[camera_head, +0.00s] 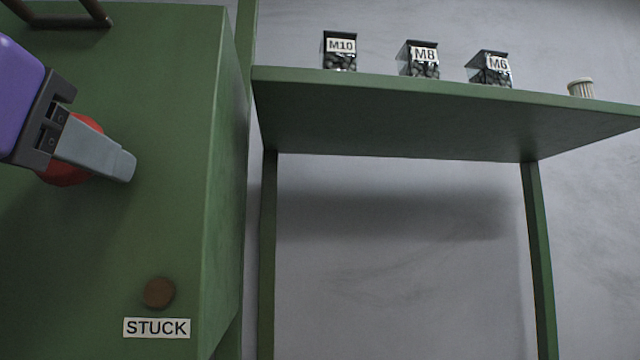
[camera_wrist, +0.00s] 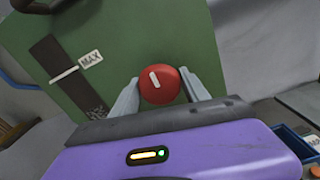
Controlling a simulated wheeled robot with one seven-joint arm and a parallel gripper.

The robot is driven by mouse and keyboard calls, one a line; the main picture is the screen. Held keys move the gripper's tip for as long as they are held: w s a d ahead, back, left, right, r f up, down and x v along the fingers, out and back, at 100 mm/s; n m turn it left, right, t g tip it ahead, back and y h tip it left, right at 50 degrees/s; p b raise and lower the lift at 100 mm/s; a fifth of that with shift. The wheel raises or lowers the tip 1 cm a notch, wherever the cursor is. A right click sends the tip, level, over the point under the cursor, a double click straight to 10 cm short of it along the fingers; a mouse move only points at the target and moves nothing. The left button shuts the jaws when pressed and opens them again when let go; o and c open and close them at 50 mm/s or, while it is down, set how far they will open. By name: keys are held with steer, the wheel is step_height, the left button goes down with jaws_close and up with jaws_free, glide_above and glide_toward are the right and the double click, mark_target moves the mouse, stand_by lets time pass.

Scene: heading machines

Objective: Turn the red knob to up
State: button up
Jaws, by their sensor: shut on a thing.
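The red knob (camera_wrist: 160,87) is round, with a short white mark on its face, and sits on the green machine panel (camera_wrist: 185,40). In the wrist view the mark points up and slightly to the left. My gripper (camera_wrist: 161,80) has one grey finger on each side of the knob and is shut on it. In the head view, the purple gripper (camera_head: 128,166) comes in from the left. Its near finger covers the middle of the knob, so only red edges (camera_head: 62,172) show above and below.
A brown button (camera_head: 159,293) labelled STUCK is lower on the panel, and a dark handle (camera_head: 65,18) is at the top. A dark slot with a MAX label (camera_wrist: 90,59) lies left of the knob. A green shelf (camera_head: 400,112) with several small containers stands to the right.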

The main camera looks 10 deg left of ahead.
steer(key=shift+f, duration=0.1)
stand_by(0.3)
steer(key=o, duration=1.3)
steer(key=shift+o, duration=0.2)
steer(key=v, duration=0.7)
steer(key=shift+s, duration=0.4)
